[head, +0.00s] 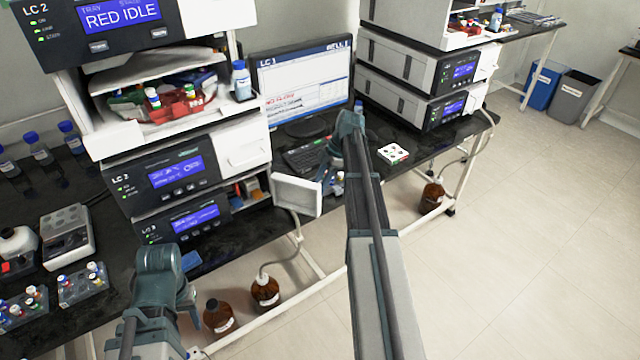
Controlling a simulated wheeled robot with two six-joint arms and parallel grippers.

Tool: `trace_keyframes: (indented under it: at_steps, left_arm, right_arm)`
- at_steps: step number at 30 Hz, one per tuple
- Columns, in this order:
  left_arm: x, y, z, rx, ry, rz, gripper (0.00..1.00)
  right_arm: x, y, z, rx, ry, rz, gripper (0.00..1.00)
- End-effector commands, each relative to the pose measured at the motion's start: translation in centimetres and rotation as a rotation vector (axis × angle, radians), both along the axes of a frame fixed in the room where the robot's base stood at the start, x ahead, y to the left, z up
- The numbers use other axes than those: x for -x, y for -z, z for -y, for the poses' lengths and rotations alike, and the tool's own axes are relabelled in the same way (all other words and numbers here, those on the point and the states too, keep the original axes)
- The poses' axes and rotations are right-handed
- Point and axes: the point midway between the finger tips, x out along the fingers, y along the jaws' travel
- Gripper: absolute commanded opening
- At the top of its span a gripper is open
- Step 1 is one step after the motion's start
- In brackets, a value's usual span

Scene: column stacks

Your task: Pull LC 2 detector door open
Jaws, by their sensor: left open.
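My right gripper (331,172) is small and partly hidden behind my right arm, close to the door's free edge. I cannot tell whether it touches the door. My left gripper (182,298) is at the lower left, in front of the bench edge and well away from the door. It is open, with its fingertips mostly hidden.
The LC 2 unit (185,170) above has a white front panel (245,150). A monitor (303,85) and keyboard (305,157) stand behind the door. Vial racks (82,285) sit at left. Brown bottles (265,291) stand below the bench.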

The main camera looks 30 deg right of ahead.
Motion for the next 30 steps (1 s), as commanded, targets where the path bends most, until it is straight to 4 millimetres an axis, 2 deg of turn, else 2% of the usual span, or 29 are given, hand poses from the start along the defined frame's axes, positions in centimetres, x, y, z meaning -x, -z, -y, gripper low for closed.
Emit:
trace_keyframes:
  at_steps: [8, 24, 30]
  left_arm:
    - [0.0, -2.6, 0.0, 0.000, 0.000, 0.000, 0.50]
    - [0.0, -10.7, 0.0, 0.000, 0.000, 0.000, 0.50]
    - [0.0, -12.5, 0.0, 0.000, 0.001, 0.000, 0.50]
  right_arm:
    - [0.2, -2.6, 0.9, 0.001, 0.000, 0.000, 0.41]
    - [1.1, -10.7, 4.0, 0.000, 0.001, 0.000, 0.41]
    - [1.3, -12.5, 4.8, 0.000, 0.000, -0.001, 0.41]
